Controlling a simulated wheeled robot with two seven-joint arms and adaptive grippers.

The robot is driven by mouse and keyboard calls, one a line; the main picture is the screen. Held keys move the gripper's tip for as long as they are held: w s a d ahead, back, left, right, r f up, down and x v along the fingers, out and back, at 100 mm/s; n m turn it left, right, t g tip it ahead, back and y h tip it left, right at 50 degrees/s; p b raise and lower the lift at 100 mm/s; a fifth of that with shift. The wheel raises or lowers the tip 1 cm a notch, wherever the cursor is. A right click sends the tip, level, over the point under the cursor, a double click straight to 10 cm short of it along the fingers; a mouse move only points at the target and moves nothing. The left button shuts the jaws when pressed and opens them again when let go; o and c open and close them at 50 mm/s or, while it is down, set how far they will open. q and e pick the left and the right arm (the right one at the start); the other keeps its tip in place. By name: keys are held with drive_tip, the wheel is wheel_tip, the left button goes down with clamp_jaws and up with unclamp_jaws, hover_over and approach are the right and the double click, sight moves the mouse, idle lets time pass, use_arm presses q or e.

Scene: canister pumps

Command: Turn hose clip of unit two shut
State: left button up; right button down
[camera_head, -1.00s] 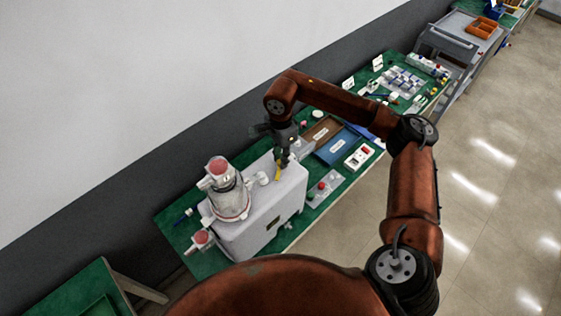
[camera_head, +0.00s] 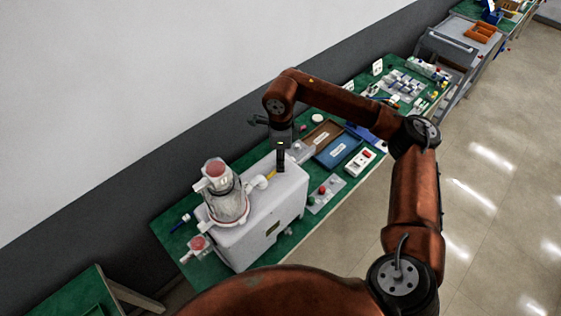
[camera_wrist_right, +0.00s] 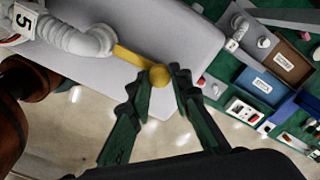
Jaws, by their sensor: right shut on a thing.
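The yellow hose clip (camera_wrist_right: 132,57) is a flat lever with a round knob at its end. It juts from the white hose elbow (camera_wrist_right: 88,40) over the top of the grey pump housing (camera_head: 262,205). The clip also shows small in the head view (camera_head: 272,175). My right gripper (camera_wrist_right: 165,84) is shut on the clip's knob end, with a finger on each side. In the head view my right gripper (camera_head: 281,150) is above the housing's far end. The clear canister with a red top (camera_head: 216,168) stands on the housing. My left gripper is not in view.
Brown and blue trays (camera_head: 337,147) lie on the green bench behind the housing. A board with red and green buttons (camera_head: 325,192) and a white switch box (camera_head: 360,160) are to the right. The wall runs along the left.

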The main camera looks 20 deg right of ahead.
idle(0.4)
drive_tip(key=c, duration=1.8)
unclamp_jaws()
drive_tip(key=shift+o, duration=0.2)
drive_tip(key=shift+r, duration=0.15)
wheel_tip(320, 180, up, 12)
drive_tip(key=shift+a, duration=0.1)
